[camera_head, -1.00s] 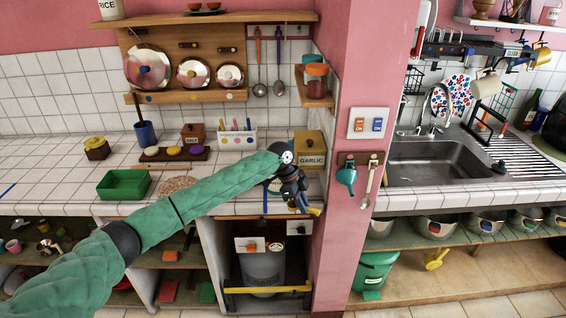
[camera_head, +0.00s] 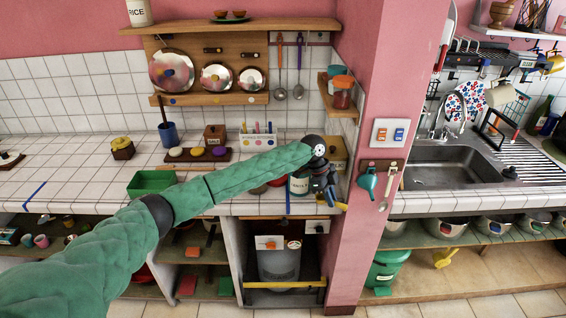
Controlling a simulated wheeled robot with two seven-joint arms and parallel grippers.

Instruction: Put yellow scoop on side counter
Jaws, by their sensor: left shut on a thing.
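My left gripper (camera_head: 330,198) is at the end of my green arm, in front of the right end of the tiled counter (camera_head: 85,185), close to the pink pillar. It is shut on the yellow scoop (camera_head: 342,206). Only a small yellow part of the scoop shows below the fingers; the gripper hides the rest. Another yellow scoop-like thing (camera_head: 444,258) lies on the low shelf under the sink. My right gripper is not in view.
A green tray (camera_head: 151,183), a light jar (camera_head: 299,186) and a partly hidden yellow box (camera_head: 338,150) stand on the counter. The pillar (camera_head: 360,255) separates it from the sink (camera_head: 450,170). A teal scoop (camera_head: 368,183) hangs there. The counter's left part has free room.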

